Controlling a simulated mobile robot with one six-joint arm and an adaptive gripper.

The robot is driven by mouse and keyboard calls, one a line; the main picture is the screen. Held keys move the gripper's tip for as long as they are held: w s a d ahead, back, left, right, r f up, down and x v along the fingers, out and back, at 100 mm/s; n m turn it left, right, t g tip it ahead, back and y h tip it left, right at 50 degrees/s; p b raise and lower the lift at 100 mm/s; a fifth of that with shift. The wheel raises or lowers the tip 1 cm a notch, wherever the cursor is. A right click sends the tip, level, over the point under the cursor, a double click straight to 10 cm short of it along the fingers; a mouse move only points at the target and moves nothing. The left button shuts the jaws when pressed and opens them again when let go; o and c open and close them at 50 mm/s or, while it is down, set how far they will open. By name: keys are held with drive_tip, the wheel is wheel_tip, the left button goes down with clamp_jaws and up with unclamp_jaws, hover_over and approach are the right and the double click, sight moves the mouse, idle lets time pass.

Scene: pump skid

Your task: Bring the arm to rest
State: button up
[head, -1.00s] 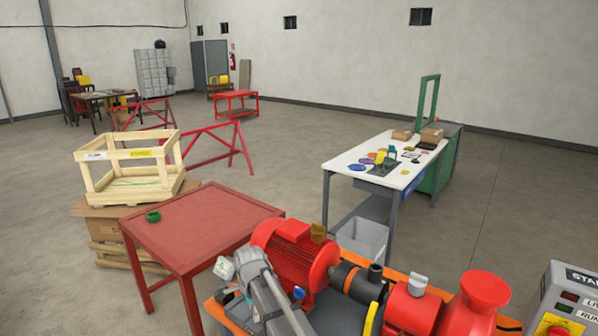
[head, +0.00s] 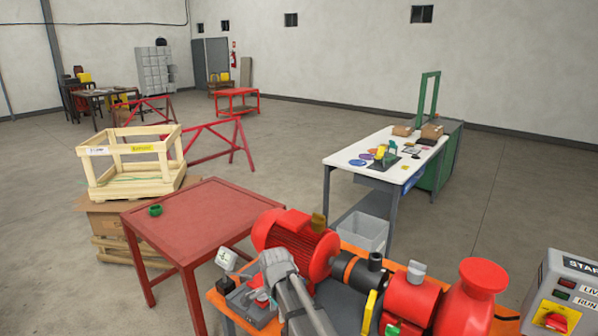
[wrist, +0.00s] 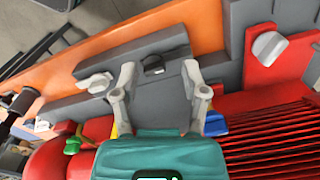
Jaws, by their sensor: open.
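My arm (head: 290,292) shows in the head view as a grey link rising from the bottom edge in front of the red motor (head: 290,240). Its end hides part of the motor and skid. In the wrist view my gripper (wrist: 159,72) has its two grey fingers spread wide, with nothing between the tips. Behind them lie a dark grey plate and the orange skid frame (wrist: 185,28). The red finned motor body (wrist: 265,135) is at the right.
The red pump (head: 410,300) and a control box (head: 563,295) stand at the right. A red table (head: 200,218) with a green ring (head: 155,210) is left of the skid. A wooden crate (head: 135,165) and white workbench (head: 350,150) stand beyond. Open floor lies between them.

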drive_tip(key=s+d+f+n+b, duration=0.2)
drive_tip(key=s+d+n, duration=0.1)
drive_tip(key=d, duration=0.4)
drive_tip(key=s+d+f+n+b, duration=0.3)
drive_tip(key=s+d+n, duration=0.1)
drive_tip(key=d, duration=0.4)
drive_tip(key=s+d+f+n+b, duration=0.2)
drive_tip(key=s+d+f+n, duration=0.1)
drive_tip(key=d, duration=0.4)
drive_tip(key=shift+s+d+n+b, duration=0.25)
drive_tip(key=shift+s+n+b, duration=0.05)
drive_tip(key=shift+s, duration=0.2)
drive_tip(key=shift+s+d+n, duration=0.25)
drive_tip(key=shift+d+n, duration=0.05)
drive_tip(key=shift+d, duration=0.05)
drive_tip(key=shift+f, duration=0.1)
